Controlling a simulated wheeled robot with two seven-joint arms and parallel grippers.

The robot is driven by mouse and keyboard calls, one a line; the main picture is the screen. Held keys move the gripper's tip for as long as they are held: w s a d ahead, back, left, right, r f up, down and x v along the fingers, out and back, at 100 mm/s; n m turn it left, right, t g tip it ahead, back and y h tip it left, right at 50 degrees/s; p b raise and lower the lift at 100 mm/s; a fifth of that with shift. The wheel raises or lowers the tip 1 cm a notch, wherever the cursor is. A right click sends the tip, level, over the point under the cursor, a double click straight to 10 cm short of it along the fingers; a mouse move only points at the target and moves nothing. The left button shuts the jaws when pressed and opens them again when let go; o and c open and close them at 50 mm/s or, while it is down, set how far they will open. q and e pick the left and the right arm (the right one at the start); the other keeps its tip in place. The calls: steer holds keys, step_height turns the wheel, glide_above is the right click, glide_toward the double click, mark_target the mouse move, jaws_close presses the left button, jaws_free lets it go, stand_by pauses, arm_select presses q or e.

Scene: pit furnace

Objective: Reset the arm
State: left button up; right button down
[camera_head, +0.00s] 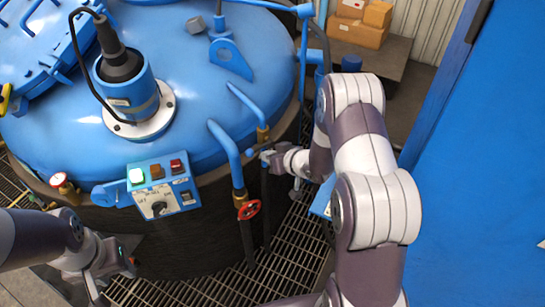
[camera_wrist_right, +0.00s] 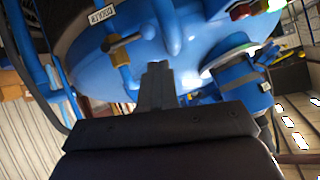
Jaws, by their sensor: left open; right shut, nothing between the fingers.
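My right gripper (camera_head: 268,156) reaches to the pipes on the right side of the blue furnace (camera_head: 200,90). Its fingers are together and empty; in the right wrist view the shut fingers (camera_wrist_right: 157,84) point at the blue furnace body. A brass valve with a grey lever (camera_wrist_right: 122,42) is just beyond and left of the fingertips there; I cannot tell whether they touch. My left gripper (camera_head: 112,278) is open and empty at the lower left, below the control box (camera_head: 158,187), over the floor grating.
A red-knobbed gauge fitting (camera_head: 61,181) is near my left arm. A blue wall panel (camera_head: 480,150) stands on the right. Cardboard boxes (camera_head: 357,32) are at the back.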

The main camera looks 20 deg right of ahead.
steer(key=s+d+f+m+g+h+b, duration=0.1)
steer(key=s+d+f+g+h+b, duration=0.1)
steer(key=s+g, duration=0.35)
steer(key=s+d+f+m+g+h+b, duration=0.1)
steer(key=s+d+f+g+h, duration=0.15)
steer(key=s, duration=0.55)
arm_select(q)
step_height(320, 180, down, 9)
steer(key=b, duration=0.5)
steer(key=shift+w+a+b, duration=0.15)
steer(key=shift+w+b, duration=0.1)
steer(key=shift+b, duration=0.1)
arm_select(e)
steer(key=s+a+r+g, duration=0.1)
steer(key=s+a+r, duration=0.4)
steer(key=s+a, duration=0.4)
steer(key=shift+s+a+r+n, duration=0.3)
steer(key=shift+s+r, duration=0.05)
steer(key=shift+s, duration=0.3)
arm_select(q)
steer(key=shift+w, duration=0.15)
arm_select(e)
steer(key=shift+w, duration=0.15)
